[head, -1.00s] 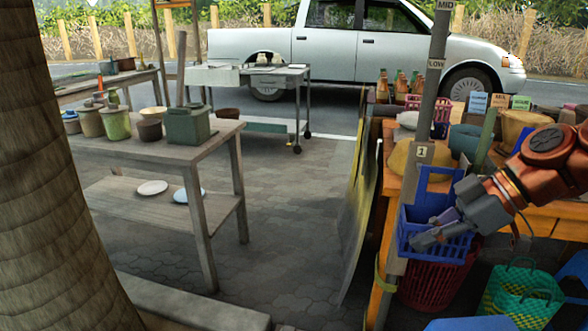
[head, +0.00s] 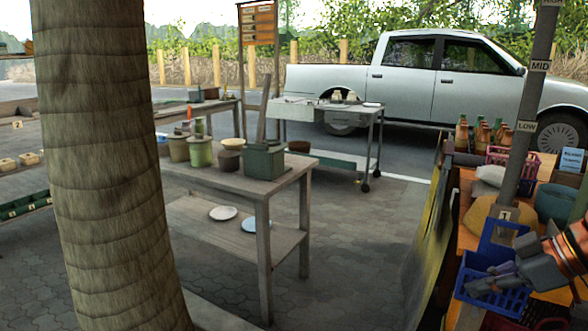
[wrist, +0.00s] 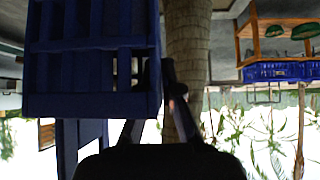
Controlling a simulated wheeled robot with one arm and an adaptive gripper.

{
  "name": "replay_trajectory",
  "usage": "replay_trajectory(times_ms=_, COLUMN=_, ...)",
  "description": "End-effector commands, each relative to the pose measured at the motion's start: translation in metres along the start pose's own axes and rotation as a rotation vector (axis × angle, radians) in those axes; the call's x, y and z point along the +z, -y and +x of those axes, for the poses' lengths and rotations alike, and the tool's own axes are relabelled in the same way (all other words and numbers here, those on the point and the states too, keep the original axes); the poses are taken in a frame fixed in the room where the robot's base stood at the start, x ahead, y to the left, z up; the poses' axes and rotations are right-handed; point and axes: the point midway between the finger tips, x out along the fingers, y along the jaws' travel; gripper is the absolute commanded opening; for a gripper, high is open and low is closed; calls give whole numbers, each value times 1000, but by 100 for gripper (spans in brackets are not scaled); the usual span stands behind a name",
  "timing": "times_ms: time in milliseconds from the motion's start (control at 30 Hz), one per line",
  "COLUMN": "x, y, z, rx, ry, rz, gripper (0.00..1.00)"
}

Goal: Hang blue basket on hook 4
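The blue basket (head: 482,302) has slotted walls and a tall handle frame; in the head view it is at the lower right, overlapping the tagged post. In the wrist view the basket (wrist: 85,104) is dark and close, filling the upper left. My gripper (head: 478,287) overlaps the basket's body. In the wrist view my gripper (wrist: 158,75) has its fingers close together at the basket's edge, and it appears shut on the wall, which is partly hidden by shade. No hook marked 4 is readable in either view.
A grey post (head: 528,115) carries MID, LOW and 1 tags. A laden wooden table (head: 553,243) is behind the basket. A thick trunk (head: 105,160) stands at left, and a two-tier table (head: 240,190) is in the middle. Paving between the tables is open.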

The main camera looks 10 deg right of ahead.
Motion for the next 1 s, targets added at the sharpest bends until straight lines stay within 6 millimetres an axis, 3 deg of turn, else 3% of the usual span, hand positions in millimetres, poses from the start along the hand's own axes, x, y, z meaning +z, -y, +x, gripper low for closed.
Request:
replay_trajectory(times_ms=500, x=-46, y=-39, z=93, rx=151, ry=3, rz=154, gripper=0)
replay_trajectory(times_ms=1000, x=-84, y=-52, z=185, rx=304, ry=6, rz=306, gripper=0)
